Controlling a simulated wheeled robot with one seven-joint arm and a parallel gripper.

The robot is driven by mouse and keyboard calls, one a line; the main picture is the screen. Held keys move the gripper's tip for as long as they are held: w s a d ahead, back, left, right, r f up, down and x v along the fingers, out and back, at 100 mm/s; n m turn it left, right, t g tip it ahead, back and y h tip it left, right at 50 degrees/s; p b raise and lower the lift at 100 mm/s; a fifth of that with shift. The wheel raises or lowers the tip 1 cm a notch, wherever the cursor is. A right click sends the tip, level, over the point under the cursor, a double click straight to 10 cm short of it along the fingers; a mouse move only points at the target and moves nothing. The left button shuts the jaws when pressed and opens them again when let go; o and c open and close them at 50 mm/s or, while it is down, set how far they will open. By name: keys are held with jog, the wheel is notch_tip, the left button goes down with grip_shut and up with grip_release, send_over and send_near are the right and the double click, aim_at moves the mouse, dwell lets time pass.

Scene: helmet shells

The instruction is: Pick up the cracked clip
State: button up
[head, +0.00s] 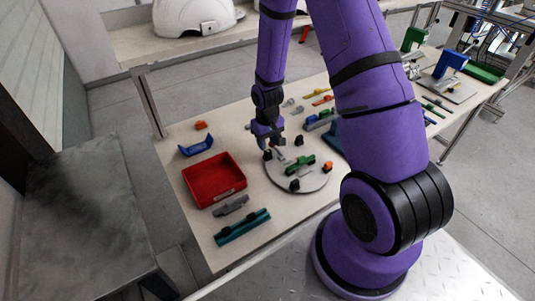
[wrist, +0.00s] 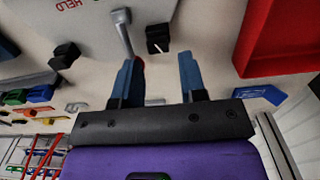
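A small black clip (wrist: 157,38) with a thin white line across it, like a crack, sits at the edge of the grey plate in the wrist view. It lies beyond and between my gripper's two blue fingers (wrist: 160,62), which are apart with nothing between them. A second black clip (wrist: 65,55) lies to the left, with no white line visible. In the head view my gripper (head: 269,144) is low over the left back edge of the round grey plate (head: 318,183). A black clip (head: 268,155) shows just below it, and another black clip (head: 294,185) is nearer the front.
A red tray (head: 200,196) stands left of the plate. A green part (head: 300,165) and an orange part (head: 327,167) are on the plate. A grey bar (wrist: 123,33) is close to my left finger. Blue, grey and teal parts lie around the tray.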

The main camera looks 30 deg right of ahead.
aim_at(268, 151)
jog(key=shift+w+d+f, duration=0.1)
jog(key=shift+f, duration=2.1)
jog(key=shift+c, duration=0.2)
jog(key=c, duration=0.6)
